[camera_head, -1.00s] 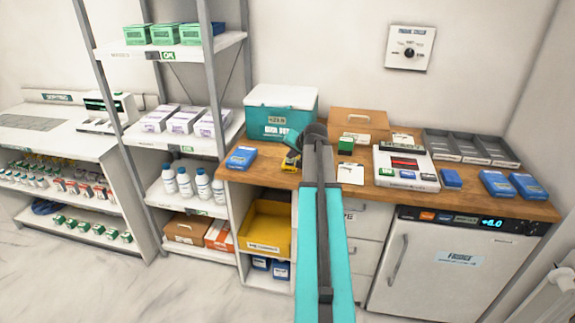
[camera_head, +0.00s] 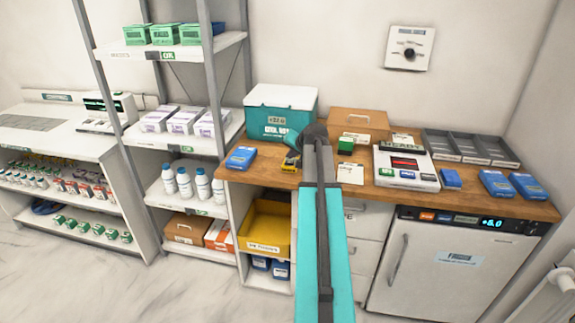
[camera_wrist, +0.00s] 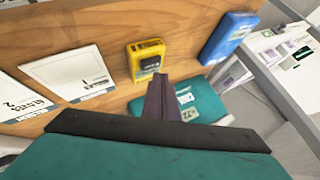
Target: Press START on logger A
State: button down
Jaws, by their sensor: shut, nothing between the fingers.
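A small yellow device with a dark face (camera_wrist: 147,60) lies on the wooden counter. It is the only logger-like thing I make out, and no letter or START mark is readable on it. It also shows in the head view, partly hidden by my gripper (camera_head: 291,153). In the wrist view, my gripper (camera_wrist: 158,80) is shut and empty, its tips pointing at the device's near edge. I cannot tell whether they touch it.
A teal cool box (camera_head: 280,122) stands just behind. A blue pack (camera_head: 241,158) lies left of the device and a white card (camera_head: 350,173) lies right. A white instrument (camera_head: 405,167), a green block (camera_head: 346,145) and grey trays (camera_head: 470,147) are farther right.

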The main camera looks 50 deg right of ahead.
aim_at(291, 164)
jog(key=shift+w+f+b, duration=0.1)
jog(key=shift+f+b, duration=0.4)
jog(key=shift+f, duration=0.45)
dwell(1.2)
jog(key=shift+r, duration=0.15)
jog(key=shift+r+p, duration=0.5)
jog(key=shift+r, duration=0.3)
dwell(0.3)
jog(key=shift+r+p, duration=1.4)
jog(key=shift+r, duration=1.1)
jog(key=shift+w, duration=0.1)
